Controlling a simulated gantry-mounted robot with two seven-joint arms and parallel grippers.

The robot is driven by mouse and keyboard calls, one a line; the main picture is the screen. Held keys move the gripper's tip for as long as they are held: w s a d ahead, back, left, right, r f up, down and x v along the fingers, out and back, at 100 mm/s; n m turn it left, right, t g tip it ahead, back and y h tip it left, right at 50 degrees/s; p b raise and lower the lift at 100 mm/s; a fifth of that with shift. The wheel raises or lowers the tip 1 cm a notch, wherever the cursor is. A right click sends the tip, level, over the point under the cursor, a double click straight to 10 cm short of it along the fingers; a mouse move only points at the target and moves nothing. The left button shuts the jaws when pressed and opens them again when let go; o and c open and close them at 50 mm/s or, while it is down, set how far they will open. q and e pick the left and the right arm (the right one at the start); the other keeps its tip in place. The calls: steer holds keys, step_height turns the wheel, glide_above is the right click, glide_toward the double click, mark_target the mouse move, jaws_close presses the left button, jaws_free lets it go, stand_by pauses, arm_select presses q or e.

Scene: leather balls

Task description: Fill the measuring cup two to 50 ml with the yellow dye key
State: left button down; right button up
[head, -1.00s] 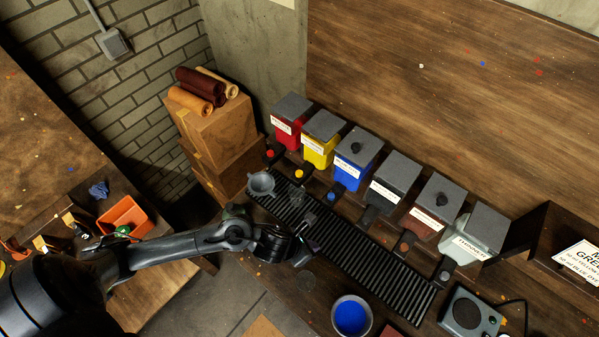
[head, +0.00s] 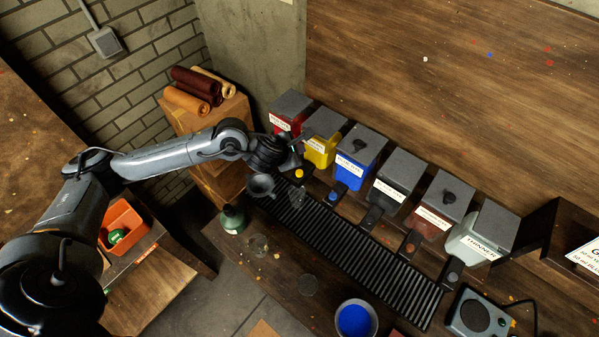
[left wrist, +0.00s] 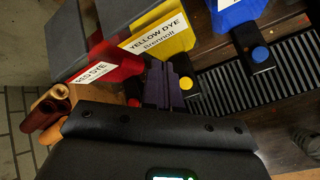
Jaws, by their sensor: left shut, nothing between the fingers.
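The yellow dye box (head: 321,151) stands second from the left in the dispenser row. Its yellow-tipped key (head: 299,174) sticks out in front; in the left wrist view the key's yellow button (left wrist: 186,83) shows too. My left gripper (head: 297,158) is shut and empty, between the red and yellow boxes. In the left wrist view its dark purplish fingers (left wrist: 165,84) are just beside the yellow key; I cannot tell whether they touch. A clear cup (head: 297,196) stands on the black grate, and another clear cup (head: 258,245) on the table. No number is readable on either.
The red dye box (head: 289,112) and blue dye box (head: 357,160) flank the yellow one.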

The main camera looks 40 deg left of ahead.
arm_select(q)
steer(key=shift+f, duration=0.1)
stand_by(0.3)
steer(key=b, duration=0.7)
glide_above(298, 175)
step_height(298, 175, down, 8)
steer(key=shift+w+r, duration=0.1)
steer(key=shift+r, duration=0.15)
steer(key=shift+f+b, duration=0.4)
steer(key=shift+f, duration=0.2)
steer(key=shift+f, duration=0.15)
stand_by(1.1)
steer(key=shift+f+b, duration=0.25)
steer(key=shift+b, duration=0.35)
steer(key=shift+f+b, duration=0.55)
steer(key=shift+b, duration=0.05)
stand_by(0.6)
stand_by(0.6)
stand_by(0.7)
